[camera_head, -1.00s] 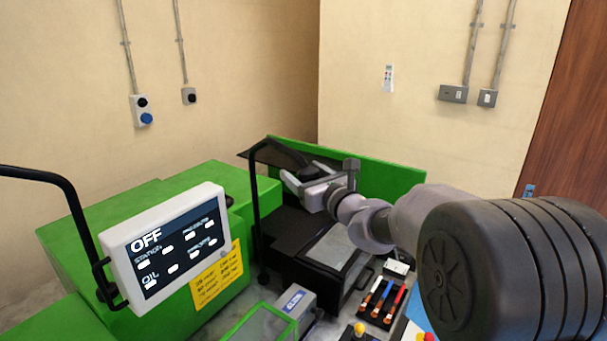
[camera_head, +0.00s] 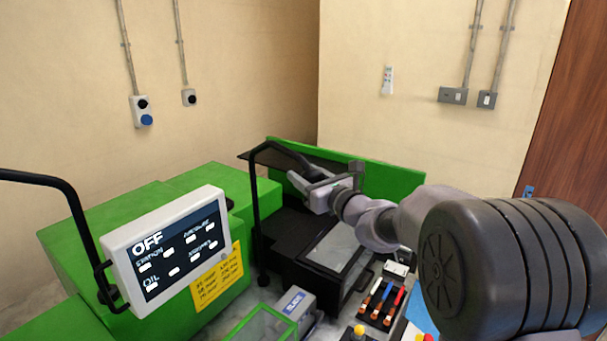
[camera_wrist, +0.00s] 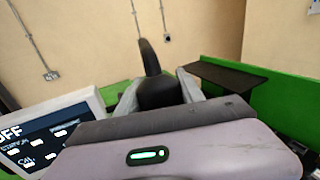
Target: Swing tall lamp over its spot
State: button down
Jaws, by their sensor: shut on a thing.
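The tall lamp (camera_head: 256,205) has a thin black post that rises beside the green machine and bends over at the top toward the right. Its black head shows in the wrist view (camera_wrist: 160,92), between my two pale fingers. My gripper (camera_head: 303,176) is shut on the lamp head, at the end of the bent arm. The lamp head is mostly hidden by my gripper in the head view. The spot under the lamp cannot be told apart for sure.
A white control screen (camera_head: 170,250) reading OFF stands at the left on a black bent arm. Below my gripper are a black box with a clear lid (camera_head: 338,255) and a tool tray (camera_head: 380,302). A green panel (camera_head: 390,182) stands behind my gripper.

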jog(key=w+d+n+y+p, duration=0.1)
jog(key=w+d+p, duration=0.1)
jog(key=w, duration=0.3)
jog(key=w+d+n+g+y+p, duration=0.1)
jog(key=w+d+p, duration=0.1)
jog(key=w+p, duration=0.2)
jog(key=w+d+n+g+y+p, duration=0.1)
jog(key=w+d+p, duration=0.1)
jog(key=w+p, duration=0.2)
jog(key=shift+w+d+n+y, duration=0.35)
jog(key=shift+w+n+y, duration=0.05)
jog(key=shift+w, duration=0.7)
jog(key=c, duration=1.1)
grip_release()
jog(key=shift+c, duration=0.2)
jog(key=o, duration=0.4)
jog(key=shift+a, duration=0.2)
jog(key=shift+d, duration=0.15)
